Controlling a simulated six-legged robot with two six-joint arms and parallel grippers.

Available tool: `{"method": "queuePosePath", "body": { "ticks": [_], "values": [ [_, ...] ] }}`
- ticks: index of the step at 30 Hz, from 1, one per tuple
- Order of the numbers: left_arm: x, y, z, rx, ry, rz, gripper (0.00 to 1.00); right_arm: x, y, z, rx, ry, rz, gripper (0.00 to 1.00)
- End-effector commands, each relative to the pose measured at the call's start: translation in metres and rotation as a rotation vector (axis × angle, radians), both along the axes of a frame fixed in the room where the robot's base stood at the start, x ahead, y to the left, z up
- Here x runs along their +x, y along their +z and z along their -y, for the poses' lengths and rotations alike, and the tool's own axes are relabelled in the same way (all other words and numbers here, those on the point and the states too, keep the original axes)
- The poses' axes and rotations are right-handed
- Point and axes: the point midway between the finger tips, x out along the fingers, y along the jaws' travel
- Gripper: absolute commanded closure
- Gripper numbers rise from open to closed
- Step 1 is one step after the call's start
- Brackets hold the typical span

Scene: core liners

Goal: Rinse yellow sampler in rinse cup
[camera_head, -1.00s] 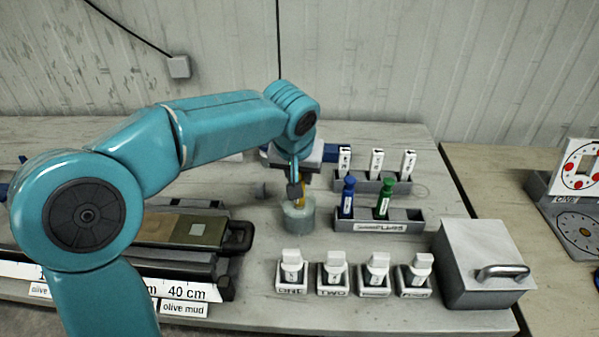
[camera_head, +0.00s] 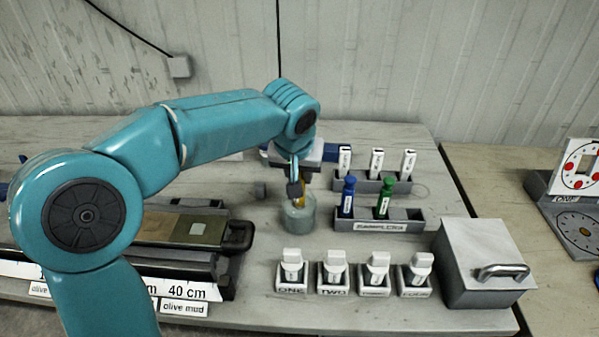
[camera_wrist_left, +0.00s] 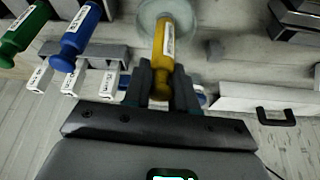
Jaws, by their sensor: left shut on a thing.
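The rinse cup (camera_head: 299,219) is a pale, translucent round cup standing on the table near the middle of the head view. My left gripper (camera_head: 296,189) is over it, shut on the yellow sampler (camera_wrist_left: 165,42). In the left wrist view the sampler sits between the two dark fingers (camera_wrist_left: 161,85) and runs toward the cup (camera_wrist_left: 146,14). Its lower end appears to be within the cup's opening, but how deep I cannot tell. In the head view the fingers hide most of the sampler. My right gripper is not in view.
Right of the cup, a grey sampler rack (camera_head: 395,226) holds a blue sampler (camera_head: 348,197) and a green sampler (camera_head: 384,196). White-capped jars (camera_head: 334,272) stand in front, beside a lidded grey box (camera_head: 480,262). A core tray (camera_head: 185,240) lies to the left.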

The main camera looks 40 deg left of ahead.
Motion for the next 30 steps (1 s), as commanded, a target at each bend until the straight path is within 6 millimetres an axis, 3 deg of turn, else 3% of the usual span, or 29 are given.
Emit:
{"method": "queuePosePath", "body": {
  "ticks": [11,30],
  "values": [
    [0.0,0.006,0.0,0.0,0.0,0.0,1.0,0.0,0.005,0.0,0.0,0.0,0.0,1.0],
    [0.0,0.063,0.0,-0.001,0.0,0.0,1.0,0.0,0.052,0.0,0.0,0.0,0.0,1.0]
  ]
}}
